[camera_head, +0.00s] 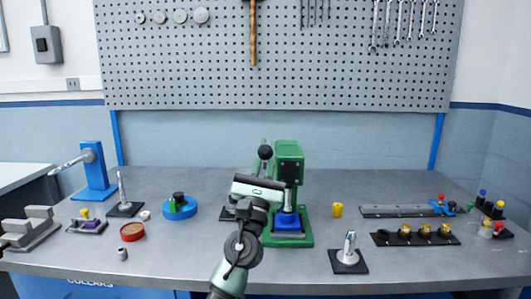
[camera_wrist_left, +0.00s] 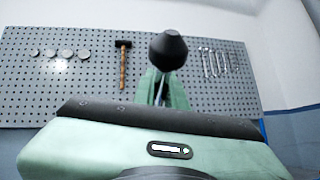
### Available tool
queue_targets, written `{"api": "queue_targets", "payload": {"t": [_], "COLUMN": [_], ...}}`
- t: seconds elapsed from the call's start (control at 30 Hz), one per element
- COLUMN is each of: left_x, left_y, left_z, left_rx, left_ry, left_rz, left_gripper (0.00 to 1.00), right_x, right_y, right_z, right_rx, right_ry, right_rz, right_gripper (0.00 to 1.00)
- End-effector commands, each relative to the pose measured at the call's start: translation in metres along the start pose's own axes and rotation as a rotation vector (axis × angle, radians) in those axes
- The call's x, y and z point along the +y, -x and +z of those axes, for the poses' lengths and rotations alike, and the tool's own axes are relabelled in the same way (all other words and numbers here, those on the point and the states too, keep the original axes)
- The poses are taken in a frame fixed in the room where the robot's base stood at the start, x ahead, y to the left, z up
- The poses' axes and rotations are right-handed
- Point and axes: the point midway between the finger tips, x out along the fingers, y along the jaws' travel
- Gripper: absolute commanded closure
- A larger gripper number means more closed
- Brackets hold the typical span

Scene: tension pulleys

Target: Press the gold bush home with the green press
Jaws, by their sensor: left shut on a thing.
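The green press (camera_head: 288,165) stands mid-table, with a black ball knob (camera_head: 265,152) on its lever at the left. A blue block (camera_head: 286,222) sits on the press base under the silver ram (camera_head: 288,198). I cannot make out a gold bush at the block; the ram may hide it. My left gripper (camera_head: 262,180) is in front of the press, just below the knob, and appears shut on the press lever. My right gripper is not in view.
A yellow cylinder (camera_head: 337,210) stands right of the press. A black rack (camera_head: 415,238) with several gold-topped parts is at the right, and a silver post on a black base (camera_head: 348,262) in front. A blue round fixture (camera_head: 180,208) and red dish (camera_head: 132,232) are at left.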

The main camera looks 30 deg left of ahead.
Motion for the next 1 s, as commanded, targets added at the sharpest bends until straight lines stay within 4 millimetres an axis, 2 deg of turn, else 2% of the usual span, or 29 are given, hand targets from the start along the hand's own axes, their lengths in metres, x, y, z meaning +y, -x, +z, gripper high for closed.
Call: {"api": "queue_targets", "payload": {"t": [0.03,0.8,0.83,0.87,0.9,1.0], "left_x": [-0.0051,-0.0062,-0.0063,-0.0062,-0.0058,-0.0043], "left_y": [0.0022,0.0020,0.0020,0.0020,0.0018,0.0013], "left_z": [-0.0038,-0.0034,-0.0033,-0.0032,-0.0029,-0.0021], "left_rx": [0.007,0.006,0.006,0.006,0.005,0.004], "left_ry": [-0.002,0.000,0.000,0.000,0.000,0.000], "left_rz": [-0.012,-0.015,-0.014,-0.014,-0.013,-0.010], "left_gripper": [1.00,1.00,0.79,0.71,0.66,0.66], "right_x": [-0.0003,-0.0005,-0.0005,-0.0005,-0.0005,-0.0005], "right_y": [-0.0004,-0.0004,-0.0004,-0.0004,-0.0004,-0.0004], "right_z": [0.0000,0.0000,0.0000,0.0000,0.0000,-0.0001], "right_rx": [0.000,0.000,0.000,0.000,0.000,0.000], "right_ry": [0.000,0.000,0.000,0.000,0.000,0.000], "right_rz": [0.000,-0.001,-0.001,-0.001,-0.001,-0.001], "right_gripper": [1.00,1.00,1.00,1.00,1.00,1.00]}}
